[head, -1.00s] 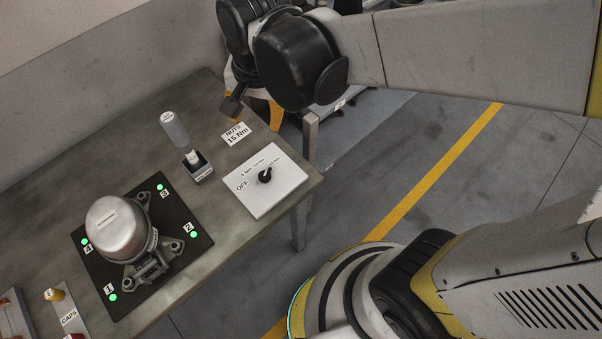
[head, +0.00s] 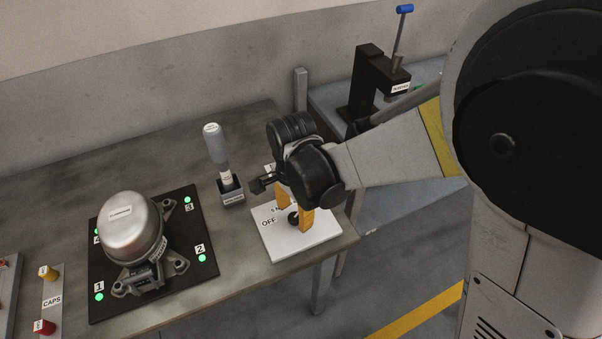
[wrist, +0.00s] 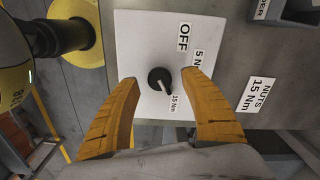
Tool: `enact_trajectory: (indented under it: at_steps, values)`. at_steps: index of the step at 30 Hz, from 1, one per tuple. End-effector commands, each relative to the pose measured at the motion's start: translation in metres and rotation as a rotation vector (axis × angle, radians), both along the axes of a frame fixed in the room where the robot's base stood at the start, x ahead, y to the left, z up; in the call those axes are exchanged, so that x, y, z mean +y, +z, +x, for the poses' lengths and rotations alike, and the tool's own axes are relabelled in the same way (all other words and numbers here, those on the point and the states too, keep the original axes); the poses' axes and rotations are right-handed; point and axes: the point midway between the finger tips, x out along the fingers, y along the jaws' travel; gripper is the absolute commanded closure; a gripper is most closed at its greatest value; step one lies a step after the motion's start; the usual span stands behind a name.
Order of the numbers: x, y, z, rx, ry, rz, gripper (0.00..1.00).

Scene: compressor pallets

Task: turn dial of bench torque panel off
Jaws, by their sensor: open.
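The bench torque panel (head: 290,245) is a white plate at the bench's right front corner. It also shows in the wrist view (wrist: 140,40), with labels OFF, 5 Nm and 15 Nm. Its black dial (wrist: 160,79) has a light pointer line that tilts toward the 15 Nm label. In the head view the dial (head: 293,218) is partly hidden by my fingers. My gripper (head: 294,215) is over the panel, pointing down. In the wrist view my gripper's orange fingers (wrist: 164,76) are open, one on each side of the dial, with gaps showing between them and it.
A grey driver in a holder (head: 231,190) stands left of my gripper. A compressor (head: 135,228) sits on a black pallet (head: 205,270) with green lights. A caps tray (head: 52,315) is at left. A black press (head: 365,90) stands on another table behind.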

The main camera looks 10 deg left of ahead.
Motion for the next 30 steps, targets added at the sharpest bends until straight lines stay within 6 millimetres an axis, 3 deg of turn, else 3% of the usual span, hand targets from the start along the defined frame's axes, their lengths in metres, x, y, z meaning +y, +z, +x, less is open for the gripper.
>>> enact_trajectory:
  at_steps: [4,13,14,18,19,30]
  values:
    - [0.0,-0.0142,0.0002,0.0,0.0,0.0,0.46]
    - [-0.0001,-0.016,0.0,0.0,0.0,0.0,0.46]
    - [-0.0001,-0.016,0.0,0.0,0.0,0.0,0.51]
    - [-0.0001,-0.0159,0.0,0.0,0.0,0.0,0.94]
    - [-0.0001,-0.0159,0.0,0.0,0.0,0.0,1.0]
    - [-0.0001,-0.0162,0.0,0.0,0.042,0.0,1.0]
